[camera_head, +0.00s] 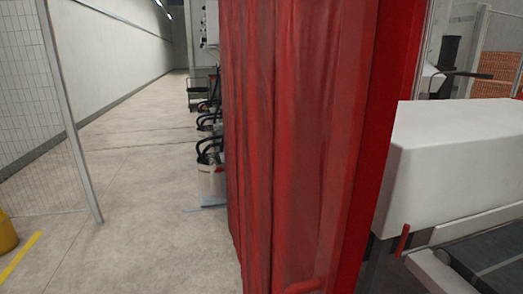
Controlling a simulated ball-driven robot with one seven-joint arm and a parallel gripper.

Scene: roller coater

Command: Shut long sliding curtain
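The long red curtain (270,130) hangs in vertical folds down the middle of the head view.
Left of the curtain is open concrete floor (130,190). A wire mesh fence (40,110) and a yellow object (6,232) stand at the left. Equipment with black hoses (210,150) stands behind the curtain. A large white block (455,165) is above a conveyor (490,262) at the right.

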